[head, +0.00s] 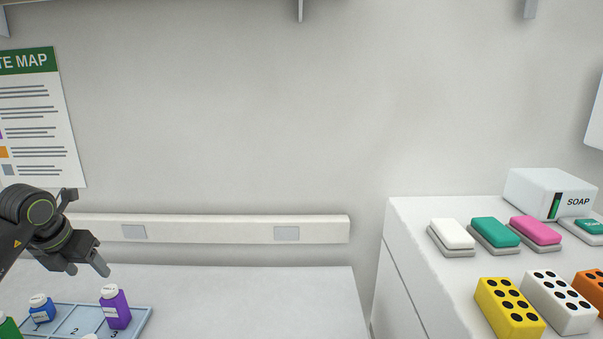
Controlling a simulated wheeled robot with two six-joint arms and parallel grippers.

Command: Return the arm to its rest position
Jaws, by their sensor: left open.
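My left gripper (88,267) comes in from the left side of the head view. It is open and empty, with its two fingers apart and pointing down. It appears above the blue bottle and the purple bottle (116,308) in the picture, apart from both. My right gripper is not in view.
A light blue numbered tray (142,318) on the white bench holds the purple bottle, a blue bottle (41,309) and a partly cut-off green one (8,327). At right, a white counter (408,224) carries soap bars, a SOAP box (531,190) and dotted blocks. The bench's right part is clear.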

